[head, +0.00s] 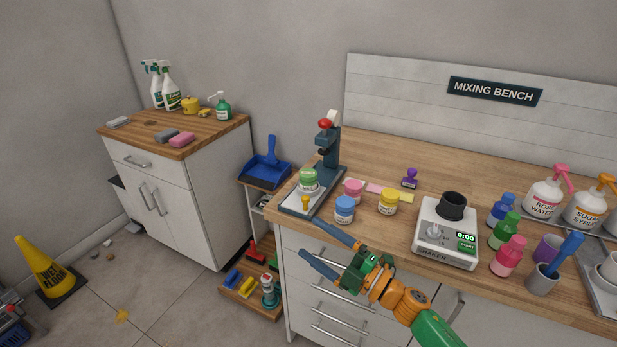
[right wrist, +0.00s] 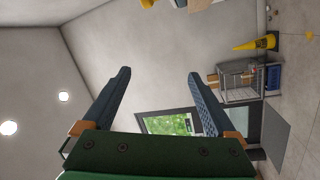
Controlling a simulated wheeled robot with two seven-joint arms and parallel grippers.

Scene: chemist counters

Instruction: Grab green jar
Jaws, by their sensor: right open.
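The green-lidded jar (head: 308,180) stands upright on the base of the dark press (head: 329,150) at the left end of the mixing bench. My right gripper (head: 322,243) is open and empty in front of the bench's front edge, below and near the blue and green jars. Its two blue fingers are spread in the right wrist view (right wrist: 160,75), with nothing between them. That view faces the room's wall and a door, not the jar. My left gripper is in neither view.
A blue jar (head: 345,208), a pink jar (head: 353,188) and a yellow jar (head: 388,201) stand close to the green one. The shaker (head: 447,235) and several bottles stand farther right. A low shelf with a blue dustpan (head: 265,172) is left of the bench.

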